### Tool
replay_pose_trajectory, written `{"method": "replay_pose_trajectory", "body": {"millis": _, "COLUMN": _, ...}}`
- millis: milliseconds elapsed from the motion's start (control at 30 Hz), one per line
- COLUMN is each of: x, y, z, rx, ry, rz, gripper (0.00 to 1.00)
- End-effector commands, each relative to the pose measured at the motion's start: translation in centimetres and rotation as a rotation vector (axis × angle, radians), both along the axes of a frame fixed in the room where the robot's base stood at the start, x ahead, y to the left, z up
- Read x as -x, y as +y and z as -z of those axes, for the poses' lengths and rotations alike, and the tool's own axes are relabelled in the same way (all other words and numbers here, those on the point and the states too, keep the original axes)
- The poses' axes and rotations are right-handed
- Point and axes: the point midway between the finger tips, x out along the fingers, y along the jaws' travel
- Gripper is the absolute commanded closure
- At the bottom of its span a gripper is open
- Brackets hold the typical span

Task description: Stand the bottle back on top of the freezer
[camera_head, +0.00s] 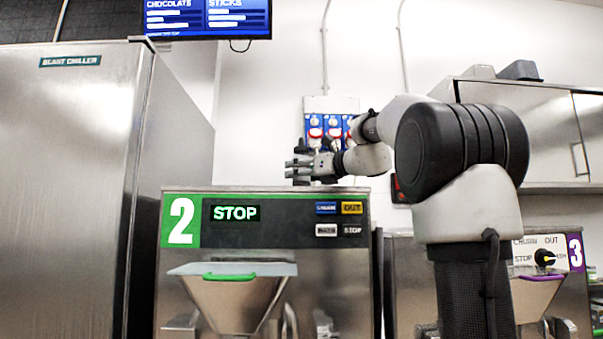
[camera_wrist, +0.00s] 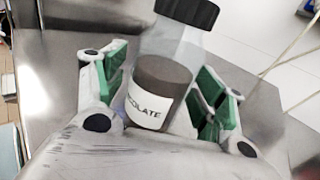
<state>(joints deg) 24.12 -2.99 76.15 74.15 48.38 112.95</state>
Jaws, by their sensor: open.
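A clear bottle with a black cap, a dark brown filling and a white label ending in "COLATE" (camera_wrist: 155,90) shows in the wrist view. It is between the two green-padded fingers of my gripper (camera_wrist: 160,88), cap toward the top of the picture. The fingers are open around it; contact with the pads is hard to tell. In the head view my gripper (camera_head: 302,170) is just above the top of freezer 2 (camera_head: 265,225), near its back. The bottle is hard to make out there. Whether its base rests on the freezer top is hidden.
A tall blast chiller (camera_head: 70,180) stands at the left. Freezer 3 (camera_head: 550,285) is at the right, partly behind my arm. A wall panel with red buttons (camera_head: 331,125) is behind my gripper. A steel cabinet (camera_head: 545,130) hangs at the upper right.

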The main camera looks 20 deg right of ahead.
Motion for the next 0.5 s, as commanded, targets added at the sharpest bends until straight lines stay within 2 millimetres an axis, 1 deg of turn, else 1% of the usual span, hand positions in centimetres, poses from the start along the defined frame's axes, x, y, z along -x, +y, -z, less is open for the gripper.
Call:
{"method": "replay_pose_trajectory", "body": {"millis": 100, "x": 0.1, "y": 0.0, "z": -0.3, "rx": 0.0, "ry": 0.0, "rz": 0.001, "gripper": 0.3}}
{"method": "replay_pose_trajectory", "body": {"millis": 167, "x": 0.7, "y": -0.3, "z": -0.2, "rx": 0.0, "ry": 0.0, "rz": 0.001, "gripper": 0.3}}
{"method": "replay_pose_trajectory", "body": {"millis": 267, "x": 2.3, "y": -1.0, "z": -0.3, "rx": 0.001, "ry": -0.001, "rz": 0.004, "gripper": 0.3}}
{"method": "replay_pose_trajectory", "body": {"millis": 500, "x": 7.3, "y": -3.1, "z": -0.3, "rx": 0.0, "ry": -0.001, "rz": 0.006, "gripper": 0.3}}
